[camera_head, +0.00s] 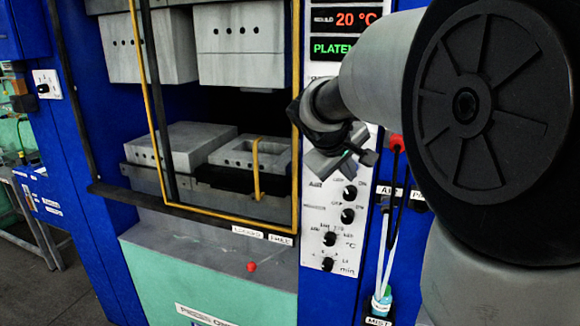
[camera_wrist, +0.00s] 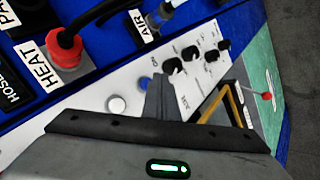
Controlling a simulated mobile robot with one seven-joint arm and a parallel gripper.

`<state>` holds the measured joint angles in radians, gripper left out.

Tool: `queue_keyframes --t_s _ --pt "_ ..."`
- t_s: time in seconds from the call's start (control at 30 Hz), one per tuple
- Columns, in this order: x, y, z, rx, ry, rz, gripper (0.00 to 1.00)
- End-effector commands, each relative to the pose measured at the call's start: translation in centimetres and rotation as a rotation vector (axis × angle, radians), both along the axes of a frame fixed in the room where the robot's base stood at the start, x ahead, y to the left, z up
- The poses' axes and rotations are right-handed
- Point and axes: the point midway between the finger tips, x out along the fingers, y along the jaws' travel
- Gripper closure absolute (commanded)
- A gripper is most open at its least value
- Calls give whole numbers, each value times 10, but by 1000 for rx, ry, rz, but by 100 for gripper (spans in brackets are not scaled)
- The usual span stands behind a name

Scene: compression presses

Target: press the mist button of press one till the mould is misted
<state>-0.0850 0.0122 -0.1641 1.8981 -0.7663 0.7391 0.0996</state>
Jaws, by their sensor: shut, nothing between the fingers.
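Press one's white control panel (camera_head: 325,228) stands right of the mould space, with several black knobs. My gripper (camera_head: 350,160) is shut and empty in front of its upper part. In the wrist view the shut fingers (camera_wrist: 158,98) reach towards the panel beside a blue button (camera_wrist: 145,83) and a white button (camera_wrist: 116,105). I cannot read a mist label on either, nor tell whether the fingers touch one. A grey open block (camera_head: 228,153), perhaps the mould, sits on the lower platen. I cannot tell whether it is wet.
A yellow-edged guard frame (camera_head: 158,120) stands before the press opening. A bottle (camera_head: 381,302) hangs above a MIST label (camera_head: 378,321). A red plug (camera_wrist: 66,52) sits by the HEAT label (camera_wrist: 35,65). The display (camera_head: 350,19) reads 20 °C.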

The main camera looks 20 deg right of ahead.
Motion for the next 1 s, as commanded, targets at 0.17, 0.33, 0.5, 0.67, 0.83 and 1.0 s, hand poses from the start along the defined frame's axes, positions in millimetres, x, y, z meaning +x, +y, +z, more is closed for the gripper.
queue_keyframes --t_s 0.17,0.33,0.5,0.67,0.83,1.0 --pt "0 0 0 0 0 0 100" --pt "0 0 0 0 0 0 100" --pt "0 0 0 0 0 0 100" --pt "0 0 0 0 0 0 100" --pt "1 -1 0 0 0 0 100" --pt "6 -4 0 -1 1 0 100"
